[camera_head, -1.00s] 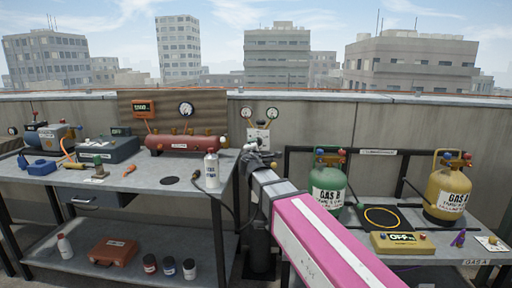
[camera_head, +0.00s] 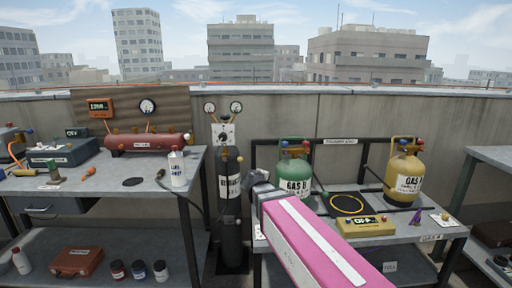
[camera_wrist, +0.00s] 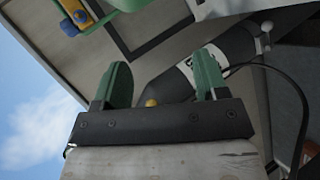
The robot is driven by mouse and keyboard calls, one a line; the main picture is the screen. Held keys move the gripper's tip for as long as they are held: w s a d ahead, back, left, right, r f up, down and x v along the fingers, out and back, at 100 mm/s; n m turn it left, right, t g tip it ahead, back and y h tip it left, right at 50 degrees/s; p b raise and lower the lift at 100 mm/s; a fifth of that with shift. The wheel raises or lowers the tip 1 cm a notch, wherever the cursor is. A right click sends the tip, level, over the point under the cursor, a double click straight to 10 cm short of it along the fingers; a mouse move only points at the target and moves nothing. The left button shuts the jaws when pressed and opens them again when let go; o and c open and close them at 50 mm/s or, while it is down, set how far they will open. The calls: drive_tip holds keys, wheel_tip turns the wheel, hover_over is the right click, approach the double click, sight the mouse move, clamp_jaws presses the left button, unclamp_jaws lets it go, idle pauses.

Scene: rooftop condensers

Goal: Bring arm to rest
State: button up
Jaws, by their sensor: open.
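My gripper (camera_wrist: 165,85) shows in the wrist view with its two green fingers spread apart and nothing between them. In the head view my arm reaches forward from the lower right, and its end (camera_head: 257,180) is in front of the gap between the left workbench and the gas bench. The fingers are hard to make out there. A dark tall cylinder (camera_head: 231,210) stands behind and left of the arm's end. It also shows beyond the fingers in the wrist view (camera_wrist: 222,52).
The left workbench (camera_head: 105,188) holds a red tank (camera_head: 145,142) and a white bottle (camera_head: 177,168). The gas bench holds a green cylinder (camera_head: 295,172), a yellow cylinder (camera_head: 405,172) and a yellow OFF box (camera_head: 366,227). Another bench (camera_head: 490,155) stands at the right.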

drive_tip(key=s+d+f+m+g+y, duration=0.2)
drive_tip(key=s+d+f+m+g, duration=0.4)
drive_tip(key=f, duration=0.5)
drive_tip(key=s+d+f+m+g+y, duration=0.2)
drive_tip(key=s+d+f+m+g, duration=0.4)
drive_tip(key=s+d+f, duration=0.4)
drive_tip(key=s, duration=0.3)
drive_tip(key=shift+d+f, duration=0.15)
drive_tip(key=shift+f, duration=0.25)
